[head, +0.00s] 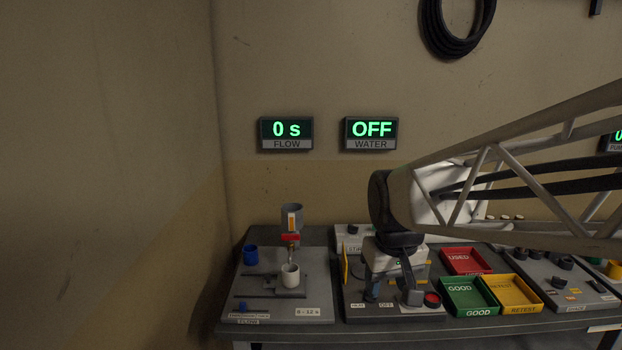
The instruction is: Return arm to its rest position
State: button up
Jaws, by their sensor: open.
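My gripper (392,292) hangs at the end of my arm, over the middle station with the small labelled panel. Its fingers point down and are apart, with nothing seen held between them. The arm comes in from the right and hides part of that station and the wall behind. A white cup (290,276) stands upright on the flow station (258,302) at the left, below a grey funnel-like vessel (291,217) with a red valve handle. My gripper is to the right of this cup and apart from it. Whether the fingers touch the station below cannot be told.
A red USED tray (465,252), a green GOOD tray (470,285) and a yellow RETEST tray (524,308) lie right of my gripper. A blue cup (250,255) stands at the left. Space above the left bench is clear.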

jog(key=s+d+f+m, duration=0.1)
jog(key=s+d, duration=0.1)
jog(key=s, duration=0.5)
jog(key=s+d+f+m, duration=0.1)
jog(key=s+d+f, duration=0.1)
jog(key=s, duration=0.6)
jog(key=shift+s+d+m+t, duration=0.25)
jog(key=shift+d+m+t, duration=0.05)
jog(key=shift+d, duration=0.15)
jog(key=shift+c, duration=0.4)
